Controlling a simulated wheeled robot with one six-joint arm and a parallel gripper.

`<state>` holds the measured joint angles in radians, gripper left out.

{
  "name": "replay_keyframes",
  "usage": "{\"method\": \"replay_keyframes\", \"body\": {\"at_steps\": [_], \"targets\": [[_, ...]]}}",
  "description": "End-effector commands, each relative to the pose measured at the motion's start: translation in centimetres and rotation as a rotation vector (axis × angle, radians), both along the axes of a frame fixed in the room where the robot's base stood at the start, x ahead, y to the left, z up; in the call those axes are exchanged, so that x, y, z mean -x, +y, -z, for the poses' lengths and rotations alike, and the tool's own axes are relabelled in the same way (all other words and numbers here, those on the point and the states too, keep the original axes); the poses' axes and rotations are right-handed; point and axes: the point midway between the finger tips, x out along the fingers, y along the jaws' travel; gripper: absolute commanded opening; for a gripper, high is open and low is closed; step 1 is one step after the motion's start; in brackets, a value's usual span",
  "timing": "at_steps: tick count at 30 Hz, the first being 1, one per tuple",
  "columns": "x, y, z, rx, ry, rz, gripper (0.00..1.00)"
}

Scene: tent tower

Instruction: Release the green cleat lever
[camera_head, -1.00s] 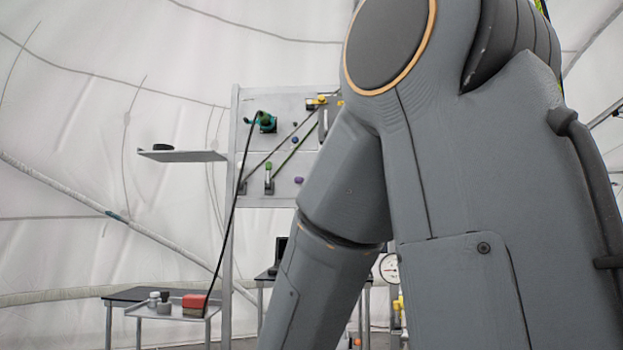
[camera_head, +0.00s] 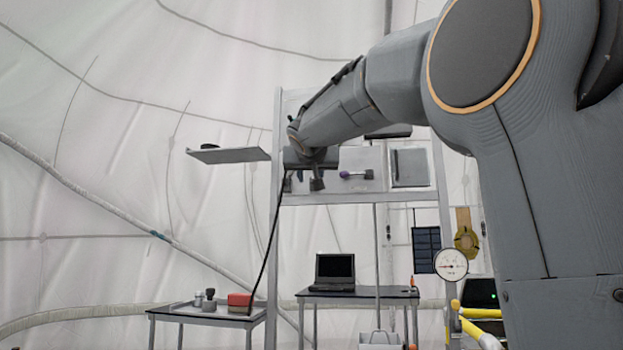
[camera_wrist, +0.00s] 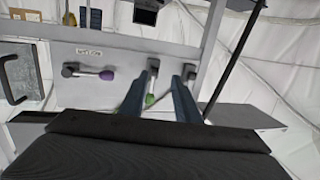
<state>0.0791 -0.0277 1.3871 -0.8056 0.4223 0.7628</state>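The green cleat lever (camera_wrist: 150,100) shows in the wrist view as a small green tip between the fingers of my gripper (camera_wrist: 164,85). The lever's grey upper part is close to the left finger. My two dark fingers are spread apart and reach toward the panel (camera_wrist: 75,95). I see no contact between them and the lever. In the head view my arm's end covers the lever's part of the panel. A purple-tipped lever (camera_wrist: 106,75) is left of the fingers; it also shows in the head view (camera_head: 355,175).
A black rope (camera_head: 268,240) runs from the panel down to a red block (camera_head: 239,299) on a side table. A grey shelf (camera_head: 228,155) juts out left of the panel. A laptop (camera_head: 335,268) stands on a table below. A pressure gauge (camera_head: 450,264) is at right.

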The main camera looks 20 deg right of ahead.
Motion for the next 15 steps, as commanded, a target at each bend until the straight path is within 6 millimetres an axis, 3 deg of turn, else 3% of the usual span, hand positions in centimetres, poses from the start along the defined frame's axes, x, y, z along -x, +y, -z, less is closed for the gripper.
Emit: {"method": "replay_keyframes", "body": {"at_steps": [2,5,15], "targets": [[0.6,-0.3,-2.6,0.007,-0.052,0.01,0.29],[0.8,-0.5,-4.3,0.011,-0.083,0.017,0.29],[-3.1,-2.3,-4.8,0.012,-0.087,0.018,0.29]]}}
